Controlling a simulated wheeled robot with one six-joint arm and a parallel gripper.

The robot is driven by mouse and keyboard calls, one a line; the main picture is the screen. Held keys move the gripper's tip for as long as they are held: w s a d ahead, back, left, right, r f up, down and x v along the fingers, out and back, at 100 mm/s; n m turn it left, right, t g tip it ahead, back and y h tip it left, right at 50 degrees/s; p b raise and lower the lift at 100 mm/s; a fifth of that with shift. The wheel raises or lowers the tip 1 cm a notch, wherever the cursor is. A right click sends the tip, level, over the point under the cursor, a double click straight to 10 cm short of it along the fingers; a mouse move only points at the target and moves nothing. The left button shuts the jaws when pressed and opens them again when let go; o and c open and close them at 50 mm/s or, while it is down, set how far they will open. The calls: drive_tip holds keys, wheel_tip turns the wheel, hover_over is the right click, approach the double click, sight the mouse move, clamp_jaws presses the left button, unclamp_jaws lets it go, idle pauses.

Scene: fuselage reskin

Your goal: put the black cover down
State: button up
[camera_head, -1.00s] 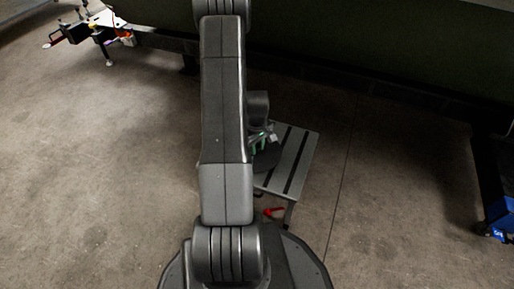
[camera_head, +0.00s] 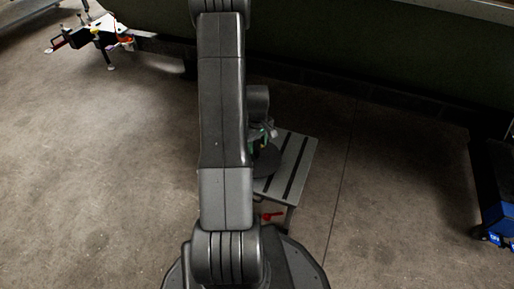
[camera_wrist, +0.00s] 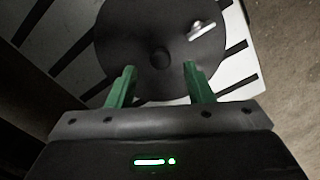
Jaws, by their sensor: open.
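The black cover (camera_wrist: 160,28) is a dark round disc with a small knob (camera_wrist: 160,57) at its middle. In the wrist view it lies on the grey slotted table (camera_wrist: 243,62). My gripper (camera_wrist: 160,72) has two green fingers, spread apart, one on each side of the knob and clear of it. In the head view the cover (camera_head: 266,163) shows partly on the small table (camera_head: 297,160), with my arm hiding its left part. My gripper there is mostly hidden behind my arm; a bit of green shows above the cover.
A small silver piece (camera_wrist: 201,30) lies on the cover's right side. A red object (camera_head: 272,216) is below the table's front edge. A blue box (camera_head: 498,218) stands at far right, and a cart with tools (camera_head: 100,30) at upper left. The floor between is clear.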

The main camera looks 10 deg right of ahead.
sight(257, 152)
wheel_tip(257, 152, up, 7)
drive_tip(key=p, duration=0.2)
idle(0.3)
wheel_tip(257, 152, down, 13)
drive_tip(key=b, duration=0.5)
drive_tip(key=shift+b, duration=0.35)
wheel_tip(257, 152, up, 5)
drive_tip(key=shift+f+p, duration=0.15)
drive_tip(key=shift+p, duration=1)
drive_tip(key=shift+f, duration=0.15)
